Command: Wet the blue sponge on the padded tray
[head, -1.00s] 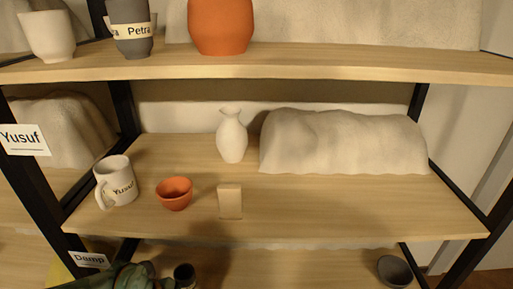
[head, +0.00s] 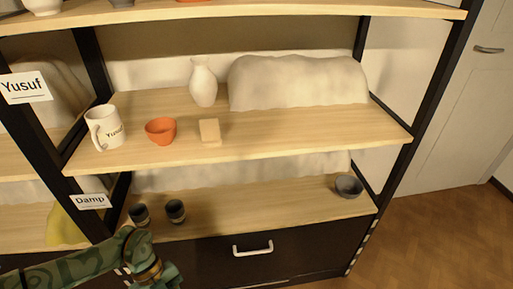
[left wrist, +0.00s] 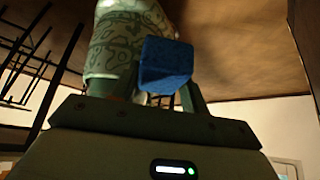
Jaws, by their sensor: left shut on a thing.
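The blue sponge (left wrist: 166,64) shows in the left wrist view, a small blue block held at the tips of my left gripper (left wrist: 168,88). The gripper is shut on it. In the head view my left gripper (head: 158,276) is at the bottom, in front of the lower shelf and its dark drawer front, and the sponge cannot be made out there. I see no padded tray and no water in these frames. My right gripper is not in view.
A mug (head: 104,128), an orange bowl (head: 161,131), a beige block (head: 210,131) and a white vase (head: 203,84) stand on the middle shelf. Two dark cups (head: 175,211) and a grey bowl (head: 349,186) stand on the lower shelf. The floor (head: 430,240) at right is clear.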

